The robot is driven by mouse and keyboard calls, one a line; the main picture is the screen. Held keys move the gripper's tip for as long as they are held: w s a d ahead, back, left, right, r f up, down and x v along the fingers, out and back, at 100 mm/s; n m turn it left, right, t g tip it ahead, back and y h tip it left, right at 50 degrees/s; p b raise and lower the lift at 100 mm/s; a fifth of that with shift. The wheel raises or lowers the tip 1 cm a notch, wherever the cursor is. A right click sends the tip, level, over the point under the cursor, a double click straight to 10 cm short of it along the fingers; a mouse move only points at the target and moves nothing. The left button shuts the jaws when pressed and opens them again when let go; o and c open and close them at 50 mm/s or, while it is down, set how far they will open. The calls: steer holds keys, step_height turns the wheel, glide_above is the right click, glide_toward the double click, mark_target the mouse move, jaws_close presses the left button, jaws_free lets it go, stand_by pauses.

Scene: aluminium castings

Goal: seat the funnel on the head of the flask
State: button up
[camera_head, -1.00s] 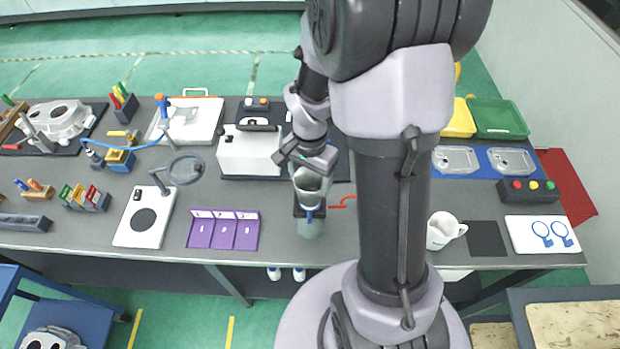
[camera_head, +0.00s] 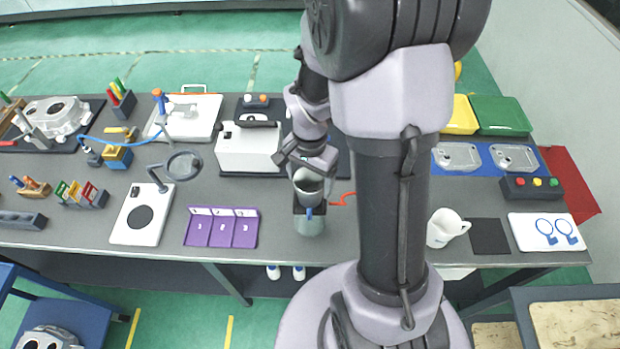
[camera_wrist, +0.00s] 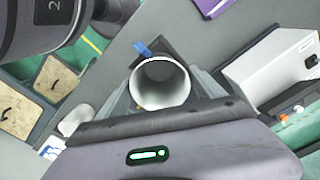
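The funnel (camera_head: 308,186) is a pale grey, wide-mouthed cup, held upright at the end of my arm. In the wrist view its round open mouth (camera_wrist: 160,84) faces the camera. My gripper (camera_head: 308,172) has a finger on each side of the funnel and appears shut on it. The flask (camera_head: 310,227) is a pale, greenish translucent vessel near the front edge of the bench, right below the funnel in the head view. The funnel hides the flask's head, so I cannot tell whether they touch. A small blue tab (camera_head: 309,212) shows between them.
A dark square piece (camera_head: 299,208) is beside the flask, and a red curved object (camera_head: 343,198) lies to its right. A white box-shaped device (camera_head: 247,148) stands behind left. A purple tray (camera_head: 222,228) lies left; a white mug (camera_head: 443,228) stands right, beyond my arm.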

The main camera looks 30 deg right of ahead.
steer(key=shift+o, duration=1.1)
step_height(320, 180, up, 18)
steer(key=p, duration=0.4)
steer(key=shift+f, duration=0.25)
